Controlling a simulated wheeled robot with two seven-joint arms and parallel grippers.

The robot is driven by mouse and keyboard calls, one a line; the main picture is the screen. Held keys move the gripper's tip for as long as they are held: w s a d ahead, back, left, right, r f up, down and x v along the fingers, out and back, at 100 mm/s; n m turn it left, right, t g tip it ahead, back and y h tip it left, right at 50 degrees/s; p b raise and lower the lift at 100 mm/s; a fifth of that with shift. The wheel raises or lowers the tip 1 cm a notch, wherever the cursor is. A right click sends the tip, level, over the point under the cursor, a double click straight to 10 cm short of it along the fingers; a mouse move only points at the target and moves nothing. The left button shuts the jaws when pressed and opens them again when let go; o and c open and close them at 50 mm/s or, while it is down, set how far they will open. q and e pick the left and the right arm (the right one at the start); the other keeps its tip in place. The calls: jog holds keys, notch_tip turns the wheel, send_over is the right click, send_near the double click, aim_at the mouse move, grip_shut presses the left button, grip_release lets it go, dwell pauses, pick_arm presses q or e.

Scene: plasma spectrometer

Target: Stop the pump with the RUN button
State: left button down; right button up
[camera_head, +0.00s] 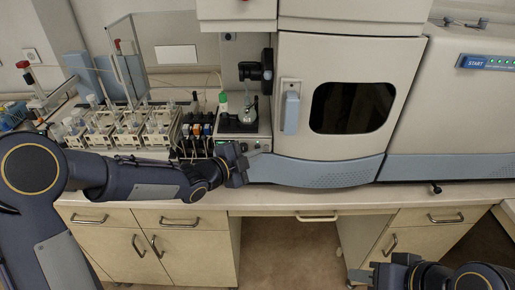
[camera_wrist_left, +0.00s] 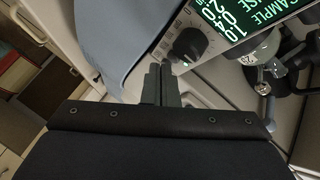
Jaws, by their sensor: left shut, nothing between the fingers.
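My left gripper (camera_head: 240,168) is in front of the low front panel (camera_head: 262,146) of the instrument, which carries small green lights. In the left wrist view its two fingers (camera_wrist_left: 161,80) are together and empty, with their tips just short of a panel. I cannot pick out a button marked RUN; the fingers may hide part of the panel. My right gripper (camera_head: 372,277) is low at the right, and its jaws are unclear.
The large white cabinet (camera_head: 300,60) with a dark window is to the right. The counter edge (camera_head: 330,200) is clear in front of it.

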pick_arm(q)
jog(key=shift+w, duration=0.4)
dwell(0.3)
jog(key=shift+s+b, duration=0.6)
jog(key=shift+b, duration=0.05)
jog(key=s+b, duration=0.4)
jog(key=s, duration=0.2)
dwell(0.4)
